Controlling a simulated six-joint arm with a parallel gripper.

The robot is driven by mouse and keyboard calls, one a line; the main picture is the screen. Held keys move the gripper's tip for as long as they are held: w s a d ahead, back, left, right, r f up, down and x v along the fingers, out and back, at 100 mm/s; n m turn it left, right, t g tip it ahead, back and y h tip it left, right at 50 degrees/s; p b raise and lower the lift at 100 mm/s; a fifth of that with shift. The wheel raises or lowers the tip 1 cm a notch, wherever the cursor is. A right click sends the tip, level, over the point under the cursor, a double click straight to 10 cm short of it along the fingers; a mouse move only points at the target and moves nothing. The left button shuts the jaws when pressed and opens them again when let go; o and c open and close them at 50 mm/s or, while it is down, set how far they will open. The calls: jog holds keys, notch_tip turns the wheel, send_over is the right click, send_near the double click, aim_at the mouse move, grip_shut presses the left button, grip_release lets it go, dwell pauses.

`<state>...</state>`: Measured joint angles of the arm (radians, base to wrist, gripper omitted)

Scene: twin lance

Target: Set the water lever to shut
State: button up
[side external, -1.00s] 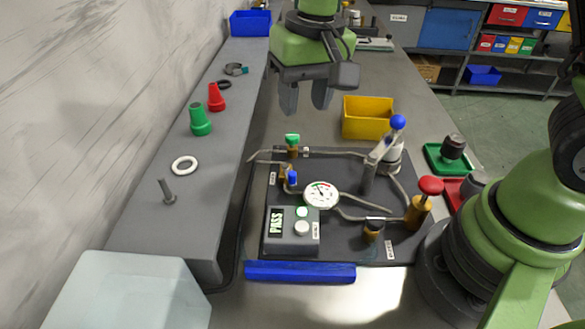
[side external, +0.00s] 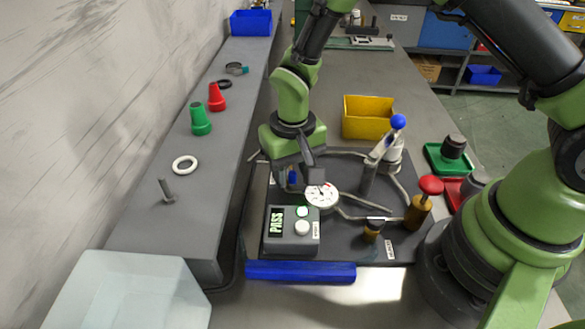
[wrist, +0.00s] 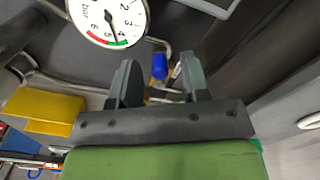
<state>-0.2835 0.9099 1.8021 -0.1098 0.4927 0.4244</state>
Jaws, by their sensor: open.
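A small blue handle (side external: 292,177) stands on the left side of the dark pipe panel (side external: 345,225). My gripper (side external: 297,182) points down there with its fingers apart. In the wrist view the blue handle (wrist: 160,67) shows between my open fingertips (wrist: 158,60); I cannot tell whether either finger touches it. A larger lever with a blue ball knob (side external: 398,122) slants upward at the panel's back right. Which of these is the water lever is not labelled legibly. The green-topped fitting at the panel's back left is hidden behind my gripper.
A round gauge (side external: 321,195) is close to the right of my gripper. A grey PASS box (side external: 291,230) stands in front, and a red-knobbed valve (side external: 430,186) at the right. A yellow bin (side external: 367,117) is behind the panel. A raised ledge (side external: 150,210) runs along the left.

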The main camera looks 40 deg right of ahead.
jog(key=shift+f, duration=0.1)
grip_shut()
jog(key=shift+s+d+n, duration=0.1)
jog(key=shift+d+n, duration=0.35)
jog(key=shift+n, duration=0.75)
jog(key=shift+s+d+n, duration=0.1)
jog(key=shift+d+n, duration=0.3)
jog(key=shift+n, duration=0.8)
grip_release()
notch_tip(320, 180, up, 10)
